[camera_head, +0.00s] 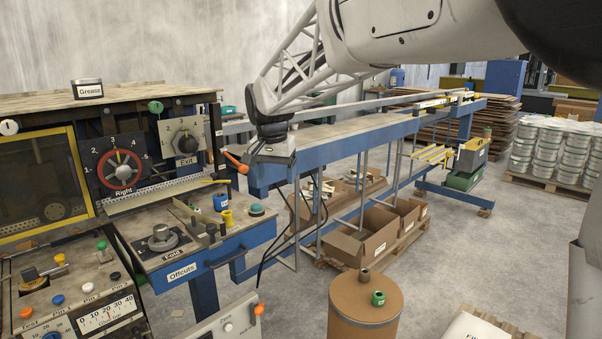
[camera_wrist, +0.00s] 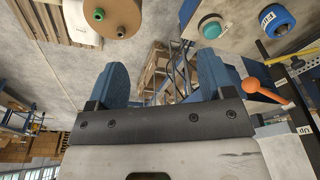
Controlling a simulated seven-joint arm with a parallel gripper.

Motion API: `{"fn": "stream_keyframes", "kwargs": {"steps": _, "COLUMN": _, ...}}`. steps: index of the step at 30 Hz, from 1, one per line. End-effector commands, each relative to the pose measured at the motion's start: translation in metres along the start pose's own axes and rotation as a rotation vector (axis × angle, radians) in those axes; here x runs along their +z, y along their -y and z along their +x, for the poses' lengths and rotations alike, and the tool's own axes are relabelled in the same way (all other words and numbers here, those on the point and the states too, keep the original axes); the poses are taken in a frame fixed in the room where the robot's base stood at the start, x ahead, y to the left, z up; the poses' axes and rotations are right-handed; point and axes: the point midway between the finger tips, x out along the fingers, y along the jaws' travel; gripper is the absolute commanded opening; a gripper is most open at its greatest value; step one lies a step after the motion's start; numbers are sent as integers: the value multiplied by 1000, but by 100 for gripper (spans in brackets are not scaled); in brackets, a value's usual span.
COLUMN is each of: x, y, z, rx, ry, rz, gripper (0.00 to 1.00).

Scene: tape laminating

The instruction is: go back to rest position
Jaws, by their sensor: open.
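My gripper (camera_head: 268,155) hangs at the end of my arm over the gap between the Offcuts bench and the long blue-framed table in the head view. Its fingers are hard to make out there. In the wrist view my gripper (camera_wrist: 162,65) shows two blue-grey fingers spread wide apart. Nothing is between them; the floor and the table's frame show through the gap. An orange-tipped lever (camera_head: 237,163) is just left of the gripper in the head view and also shows right of the fingers in the wrist view (camera_wrist: 265,91).
The Offcuts bench (camera_head: 182,272) carries a teal button (camera_head: 257,210) and a blue roll (camera_head: 221,201). A control panel with dials (camera_head: 122,170) stands at left. The long table (camera_head: 350,132) runs behind. A brown drum (camera_head: 364,308) and cardboard boxes (camera_head: 360,240) stand on the floor.

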Motion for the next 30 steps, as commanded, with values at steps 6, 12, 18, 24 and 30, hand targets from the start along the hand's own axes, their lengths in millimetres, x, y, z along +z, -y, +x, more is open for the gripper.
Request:
{"fn": "stream_keyframes", "kwargs": {"steps": 6, "x": 33, "y": -64, "z": -7, "rx": -8, "ry": -6, "rz": -28, "gripper": 75}}
{"fn": "stream_keyframes", "kwargs": {"steps": 12, "x": 67, "y": -116, "z": -9, "rx": -15, "ry": -13, "rz": -59, "gripper": 75}}
{"fn": "stream_keyframes", "kwargs": {"steps": 18, "x": 105, "y": -165, "z": -6, "rx": -20, "ry": -21, "rz": -89, "gripper": 75}}
{"fn": "stream_keyframes", "kwargs": {"steps": 24, "x": 147, "y": -210, "z": 1, "rx": -25, "ry": -30, "rz": -117, "gripper": 75}}
{"fn": "stream_keyframes", "kwargs": {"steps": 30, "x": 192, "y": -250, "z": 13, "rx": -27, "ry": -38, "rz": -147, "gripper": 75}}
